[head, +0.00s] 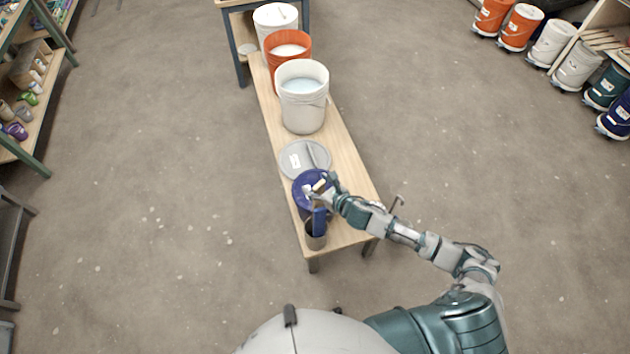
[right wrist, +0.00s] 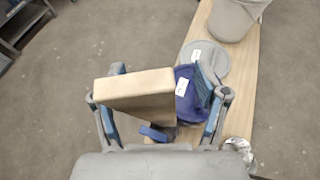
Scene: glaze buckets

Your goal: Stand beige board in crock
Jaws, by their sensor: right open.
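The beige board (right wrist: 135,90) is large and close in the right wrist view, between my right gripper's fingers (right wrist: 160,115) and nearer the left one. In the head view only a small beige part (head: 320,185) shows beside my right gripper (head: 327,191), above the blue bucket. The gripper is open; whether a finger touches the board I cannot tell. In the wrist view the beige board and gripper hide most of the crock. My left gripper is out of view.
Shelves stand left and right, with open floor around the bench.

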